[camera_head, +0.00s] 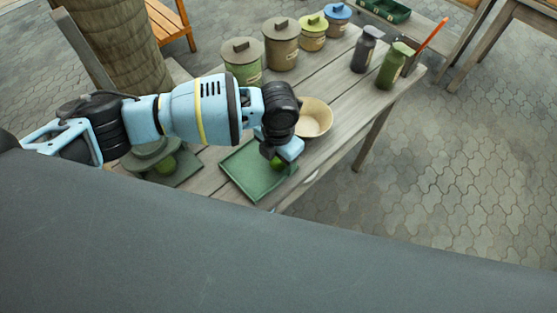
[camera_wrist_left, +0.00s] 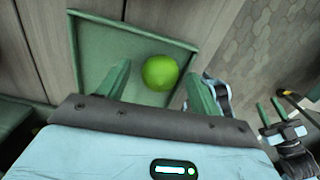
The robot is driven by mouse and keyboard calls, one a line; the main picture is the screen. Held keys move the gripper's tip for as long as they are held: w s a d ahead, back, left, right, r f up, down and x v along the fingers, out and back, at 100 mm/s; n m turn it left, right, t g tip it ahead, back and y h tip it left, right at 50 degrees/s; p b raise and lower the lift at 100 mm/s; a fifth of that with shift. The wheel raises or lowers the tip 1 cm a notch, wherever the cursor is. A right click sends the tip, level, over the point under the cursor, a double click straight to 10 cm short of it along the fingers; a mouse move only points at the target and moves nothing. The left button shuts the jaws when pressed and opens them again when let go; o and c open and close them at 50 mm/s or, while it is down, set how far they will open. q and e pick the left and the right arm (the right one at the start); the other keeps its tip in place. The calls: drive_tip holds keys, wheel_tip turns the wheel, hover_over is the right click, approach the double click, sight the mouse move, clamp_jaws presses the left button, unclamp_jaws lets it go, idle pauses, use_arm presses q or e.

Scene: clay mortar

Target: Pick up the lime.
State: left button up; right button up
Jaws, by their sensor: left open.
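The lime (camera_wrist_left: 160,73) is a bright green ball on a square green tray (camera_wrist_left: 92,45) in the left wrist view. My left gripper (camera_wrist_left: 158,80) is open, with its two green fingers on either side of the lime in the picture. A gap shows between the lime and each finger.
A cream bowl (camera_head: 314,118) stands just beyond the tray. Lidded canisters (camera_head: 281,49) line the table's back, and two bottles (camera_head: 388,70) stand at the far right. A dark green stand (camera_head: 178,176) is partly hidden under my left arm. The table's right middle is clear.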

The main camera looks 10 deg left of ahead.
drive_tip(key=shift+w+r, duration=0.1)
drive_tip(key=shift+w, duration=0.05)
use_arm(q)
drive_tip(key=shift+c, duration=1.2)
drive_tip(key=c, duration=0.8)
use_arm(e)
drive_tip(key=shift+w, duration=0.15)
use_arm(q)
drive_tip(key=shift+r, duration=0.15)
